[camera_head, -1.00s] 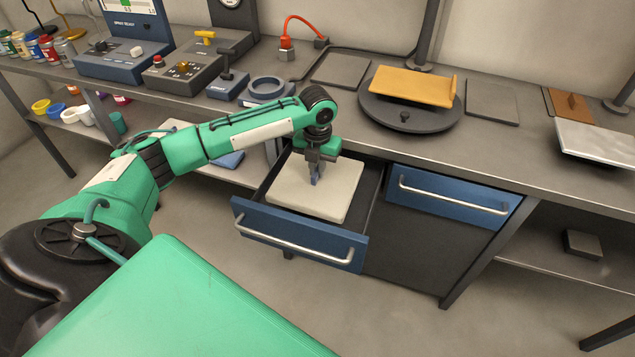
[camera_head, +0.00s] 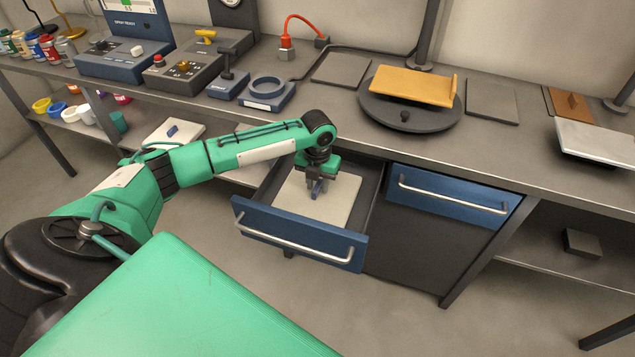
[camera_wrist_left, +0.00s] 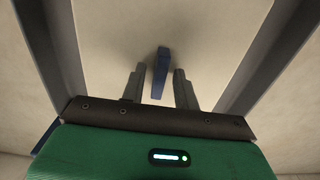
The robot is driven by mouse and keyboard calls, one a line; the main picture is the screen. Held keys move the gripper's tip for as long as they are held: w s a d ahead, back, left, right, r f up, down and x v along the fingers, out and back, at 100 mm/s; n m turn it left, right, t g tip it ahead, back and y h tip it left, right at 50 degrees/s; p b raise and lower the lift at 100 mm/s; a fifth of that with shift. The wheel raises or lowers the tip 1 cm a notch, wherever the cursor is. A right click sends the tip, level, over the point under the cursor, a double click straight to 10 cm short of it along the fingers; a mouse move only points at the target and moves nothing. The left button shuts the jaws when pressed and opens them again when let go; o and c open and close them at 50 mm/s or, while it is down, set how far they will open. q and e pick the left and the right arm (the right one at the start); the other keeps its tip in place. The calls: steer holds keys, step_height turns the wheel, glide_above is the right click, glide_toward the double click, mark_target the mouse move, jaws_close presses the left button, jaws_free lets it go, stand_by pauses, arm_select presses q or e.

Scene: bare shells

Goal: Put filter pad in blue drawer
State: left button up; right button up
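The filter pad (camera_head: 336,207) is a flat, off-white square with a small blue tab (camera_head: 320,188) on top. It lies inside the pulled-out blue drawer (camera_head: 290,238), within its walls. My left gripper (camera_head: 316,190) is in the drawer, over the pad, pointing down. In the left wrist view, its two fingers (camera_wrist_left: 159,88) stand either side of the blue tab (camera_wrist_left: 161,72), with gaps visible between tab and fingers. The gripper looks open. The pad (camera_wrist_left: 215,35) fills much of that view between the dark drawer walls. My right gripper is not in view.
A second blue-fronted drawer (camera_head: 450,195) is shut at the right. The worktop (camera_head: 350,115) overhangs behind my forearm and carries a turntable (camera_head: 405,118) with an orange piece (camera_head: 412,86). Another pale pad with a blue tab (camera_head: 188,133) lies on the left lower shelf.

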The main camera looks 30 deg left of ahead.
mark_target(318, 186)
arm_select(q)
step_height(318, 186, up, 12)
steer(key=shift+r, duration=0.15)
stand_by(0.6)
stand_by(0.5)
